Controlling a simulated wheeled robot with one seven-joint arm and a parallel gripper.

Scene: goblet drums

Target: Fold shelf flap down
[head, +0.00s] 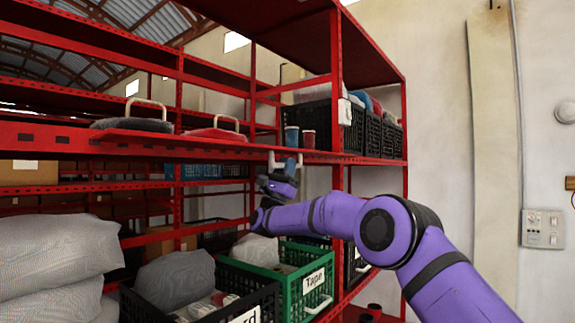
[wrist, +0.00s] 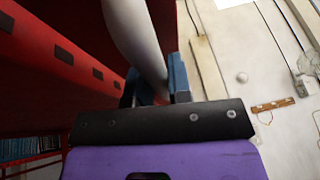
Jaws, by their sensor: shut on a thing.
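A red shelf flap (head: 170,143) sticks out roughly level from the front of the middle shelf. In the wrist view its red face with dark slots (wrist: 70,55) fills the upper left. A pale handle (wrist: 140,40) runs between my blue fingers; it also shows in the head view (head: 272,160), just below the flap's right end. My gripper (head: 287,165) is shut on this handle, with its fingers in the wrist view (wrist: 155,85) on either side of the tube. Where the handle joins the flap is unclear.
Grey (head: 132,125) and red (head: 214,133) items with pale loop handles show above the flap. Blue (head: 291,136) and red (head: 309,139) cups stand on the shelf to the right. Below are a green crate (head: 313,283), a black crate (head: 262,300) and grey sacks (head: 55,255).

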